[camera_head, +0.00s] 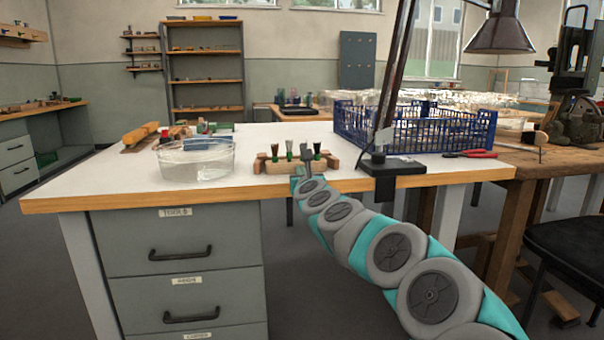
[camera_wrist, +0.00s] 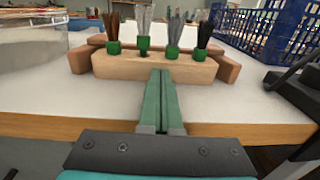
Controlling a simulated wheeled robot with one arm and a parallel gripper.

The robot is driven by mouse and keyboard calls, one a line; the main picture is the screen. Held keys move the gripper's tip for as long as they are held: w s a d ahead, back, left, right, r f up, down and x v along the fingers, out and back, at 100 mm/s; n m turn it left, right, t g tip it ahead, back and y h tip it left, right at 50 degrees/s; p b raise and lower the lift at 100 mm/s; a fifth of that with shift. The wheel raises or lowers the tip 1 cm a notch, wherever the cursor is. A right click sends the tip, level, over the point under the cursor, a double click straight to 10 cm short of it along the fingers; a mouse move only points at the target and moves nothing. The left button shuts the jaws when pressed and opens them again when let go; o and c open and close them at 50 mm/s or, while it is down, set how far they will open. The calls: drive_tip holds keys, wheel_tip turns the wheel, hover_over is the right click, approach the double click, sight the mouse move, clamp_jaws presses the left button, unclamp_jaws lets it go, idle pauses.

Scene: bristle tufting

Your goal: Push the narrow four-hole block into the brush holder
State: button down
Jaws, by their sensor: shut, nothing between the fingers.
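The narrow block (camera_wrist: 195,73) is pale wood and lies across the wrist view. Several tufts with green bases stand along its top, one dark brown, two grey and one black. In the head view the block (camera_head: 283,168) sits near the table's front edge. The brush holder (camera_wrist: 226,69) is reddish-brown wood, and its pieces show behind the block and at both its ends. I cannot tell whether the block is seated in it. My gripper (camera_wrist: 161,76) is shut and empty. Its fingertips are at the block's front face, near the middle; contact is unclear.
A clear round tub (camera_head: 197,160) stands left of the block. A blue crate (camera_head: 415,130) stands to the right, behind a black lamp clamp (camera_head: 392,165) on the table edge. Red-handled pliers (camera_head: 470,154) lie further right. Bare white tabletop (camera_wrist: 70,104) lies in front of the block.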

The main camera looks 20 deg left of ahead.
drive_tip(key=shift+w, duration=0.1)
idle(0.3)
drive_tip(key=shift+w+a, duration=0.2)
drive_tip(key=shift+w, duration=0.3)
drive_tip(key=shift+w+a, duration=0.3)
drive_tip(key=shift+w, duration=0.05)
